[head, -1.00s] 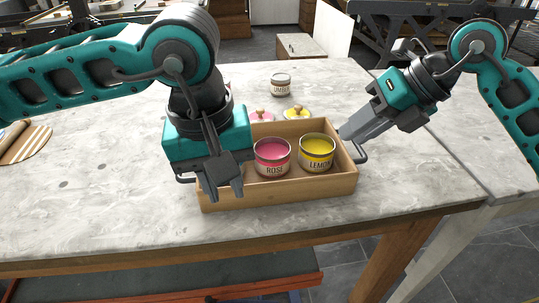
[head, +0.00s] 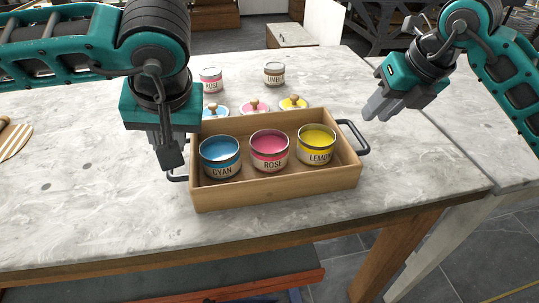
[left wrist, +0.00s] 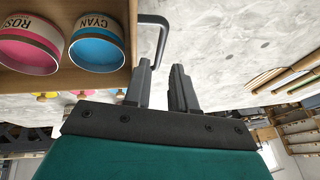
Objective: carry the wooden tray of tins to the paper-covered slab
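The wooden tray (head: 275,190) sits on the marble-topped table and holds an open blue Cyan tin (head: 221,171), a pink Rose tin (head: 269,163) and a yellow Lemon tin (head: 316,156). Its right dark handle (head: 362,138) is free. My left gripper (head: 170,160) is at the tray's left end, fingers down and apart. In the left wrist view the left handle (left wrist: 164,30) lies just past the fingertips (left wrist: 160,68); I see no grip on it. My right gripper (head: 375,112) is above and right of the right handle, touching nothing; its finger gap is unclear. I cannot identify the paper-covered slab.
Blue, pink and yellow lids with wooden knobs, such as the yellow lid (head: 293,103), lie behind the tray. A small Rose tin (head: 210,80) and an Umber tin (head: 274,74) stand farther back.

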